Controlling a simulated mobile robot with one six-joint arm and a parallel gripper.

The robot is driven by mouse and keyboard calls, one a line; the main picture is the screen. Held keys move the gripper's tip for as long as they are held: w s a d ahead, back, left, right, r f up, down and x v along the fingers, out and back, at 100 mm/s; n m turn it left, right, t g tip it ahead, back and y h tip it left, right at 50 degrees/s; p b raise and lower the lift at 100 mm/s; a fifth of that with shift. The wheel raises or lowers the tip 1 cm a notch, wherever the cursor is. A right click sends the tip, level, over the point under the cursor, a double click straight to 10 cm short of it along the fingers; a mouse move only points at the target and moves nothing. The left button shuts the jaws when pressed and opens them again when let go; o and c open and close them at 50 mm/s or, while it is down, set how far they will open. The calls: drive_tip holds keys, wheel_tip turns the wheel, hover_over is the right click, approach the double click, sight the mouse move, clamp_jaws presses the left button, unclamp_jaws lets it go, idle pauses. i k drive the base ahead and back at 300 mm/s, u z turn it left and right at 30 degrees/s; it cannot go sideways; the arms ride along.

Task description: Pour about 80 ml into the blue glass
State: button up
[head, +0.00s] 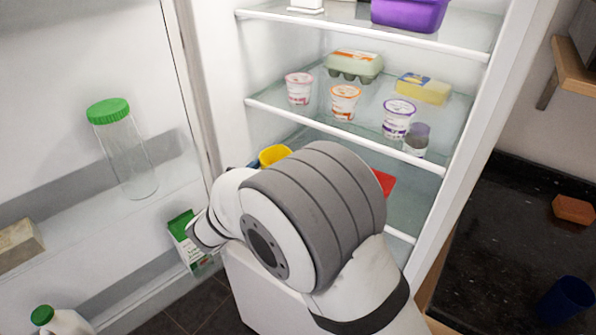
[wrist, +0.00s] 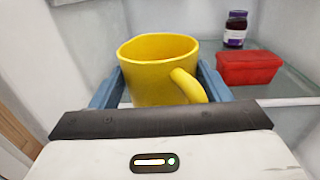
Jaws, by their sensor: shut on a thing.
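A yellow mug (wrist: 150,81) with its handle to the right shows in the wrist view. My gripper (wrist: 158,85) is shut on it, with a blue finger on either side, and the mug looks upright. What is inside the mug is hidden. In the head view the yellow mug (head: 274,154) shows only in part beyond my arm, in front of the fridge's lower part; the gripper is mostly hidden there.
The fridge (head: 368,137) is open, with yogurt cups (head: 344,101), an egg carton (head: 355,66) and a red box (wrist: 248,68) beside a dark jar (wrist: 235,30). Its door (head: 170,170) holds a green-lidded jar (head: 125,150) and a carton (head: 188,242). A sponge (head: 573,210) lies on the counter.

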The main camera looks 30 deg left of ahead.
sight(570, 297)
drive_tip(key=k, duration=1)
